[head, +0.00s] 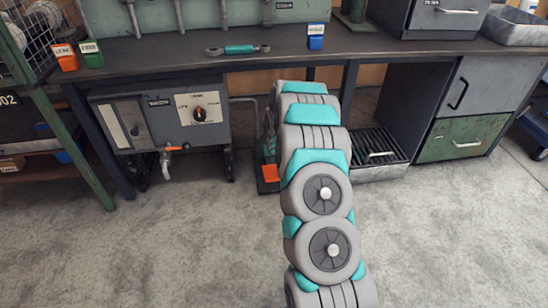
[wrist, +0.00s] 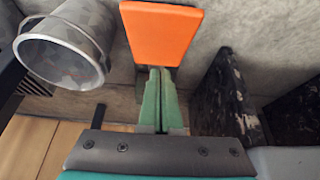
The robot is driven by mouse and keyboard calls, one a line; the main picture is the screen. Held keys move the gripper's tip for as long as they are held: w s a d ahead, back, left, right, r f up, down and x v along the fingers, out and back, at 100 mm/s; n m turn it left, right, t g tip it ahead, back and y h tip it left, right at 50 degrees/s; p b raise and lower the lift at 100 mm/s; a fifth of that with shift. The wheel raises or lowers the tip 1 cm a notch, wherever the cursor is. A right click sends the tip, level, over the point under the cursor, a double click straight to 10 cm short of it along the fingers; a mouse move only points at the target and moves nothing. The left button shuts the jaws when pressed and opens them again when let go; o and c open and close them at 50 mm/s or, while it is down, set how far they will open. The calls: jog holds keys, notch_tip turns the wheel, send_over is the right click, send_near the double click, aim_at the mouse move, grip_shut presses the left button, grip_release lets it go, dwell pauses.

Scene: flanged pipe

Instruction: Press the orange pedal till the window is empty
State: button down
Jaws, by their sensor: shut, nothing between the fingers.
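The orange pedal (head: 270,173) is low near the floor beneath the bench, just left of my arm. In the wrist view the orange pedal (wrist: 162,32) fills the top middle. My gripper (wrist: 158,72) is shut and empty, its green fingertips at the pedal's near edge. I cannot tell whether they touch. My arm hides the gripper in the head view. A grey machine (head: 185,140) under the bench carries a pale upright panel (head: 130,124), which may be the window. Its contents are too small to make out.
A metal bucket (wrist: 62,48) stands left of the pedal in the wrist view, and a dark speckled block (wrist: 225,95) is to the right. The bench (head: 180,55) overhangs the pedal's area. Open concrete floor (head: 150,250) lies in front.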

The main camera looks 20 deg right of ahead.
aim_at(274, 174)
jog(key=f, duration=0.1)
jog(key=s+f, duration=0.1)
jog(key=f, duration=0.1)
jog(key=shift+s+a+f, duration=0.2)
jog(key=shift+s+f, duration=0.05)
jog(key=shift+f, duration=0.1)
jog(key=shift+s+a+f+b, duration=0.1)
jog(key=shift+s+f+b, duration=0.1)
jog(key=shift+f+b, duration=0.4)
jog(key=shift+t, duration=0.6)
jog(key=f, duration=0.2)
jog(key=s+f+b, duration=0.1)
jog(key=s+f, duration=0.1)
jog(key=f, duration=0.1)
jog(key=shift+a+f+b, duration=0.25)
jog(key=shift+f+b, duration=0.05)
jog(key=shift+f, duration=0.05)
